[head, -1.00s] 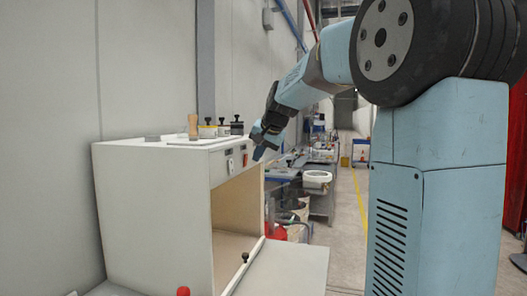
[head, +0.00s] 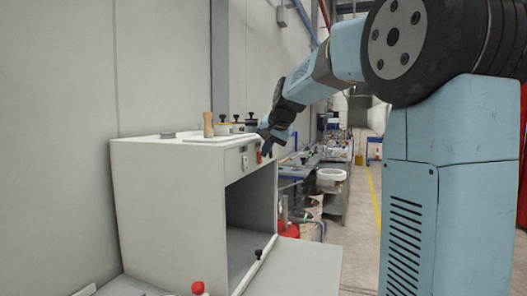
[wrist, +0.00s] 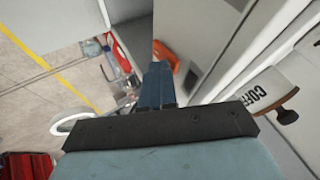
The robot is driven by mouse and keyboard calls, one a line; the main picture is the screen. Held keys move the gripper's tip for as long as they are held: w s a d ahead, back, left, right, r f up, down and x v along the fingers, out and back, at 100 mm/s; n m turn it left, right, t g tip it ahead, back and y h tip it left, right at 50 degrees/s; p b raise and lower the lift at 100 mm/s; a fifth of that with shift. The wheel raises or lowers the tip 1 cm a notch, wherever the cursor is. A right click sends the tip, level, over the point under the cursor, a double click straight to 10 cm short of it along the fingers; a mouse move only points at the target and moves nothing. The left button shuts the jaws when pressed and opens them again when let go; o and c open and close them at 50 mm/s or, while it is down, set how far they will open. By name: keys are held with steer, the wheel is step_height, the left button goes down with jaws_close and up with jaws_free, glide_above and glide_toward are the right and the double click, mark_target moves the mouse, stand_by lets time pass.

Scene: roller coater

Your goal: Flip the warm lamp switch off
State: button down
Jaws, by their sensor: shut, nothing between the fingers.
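The white cabinet (head: 165,195) stands at the left in the head view, its front opening dark grey inside. On its upper front edge are a pale switch (head: 245,163) and an orange-red switch (head: 259,157). I cannot read a label on either. My gripper (head: 267,151) is shut and empty, its fingertips at the orange-red switch and partly covering it. In the wrist view, the closed fingers (wrist: 158,75) reach toward the orange switch (wrist: 164,54) and hide part of it. I cannot tell whether they touch it.
Several black-lidded jars and a wooden cylinder (head: 208,124) stand on the cabinet top. A jar lettered "COFF" (wrist: 262,93) lies close to the right of my gripper in the wrist view. A lowered door panel (head: 305,265) extends in front of the opening.

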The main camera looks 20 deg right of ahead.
steer(key=shift+a+r, duration=0.1)
steer(key=shift+r, duration=0.7)
steer(key=d+v, duration=0.1)
steer(key=v, duration=1.1)
steer(key=shift+w+d+f, duration=0.1)
steer(key=shift+d+f, duration=0.05)
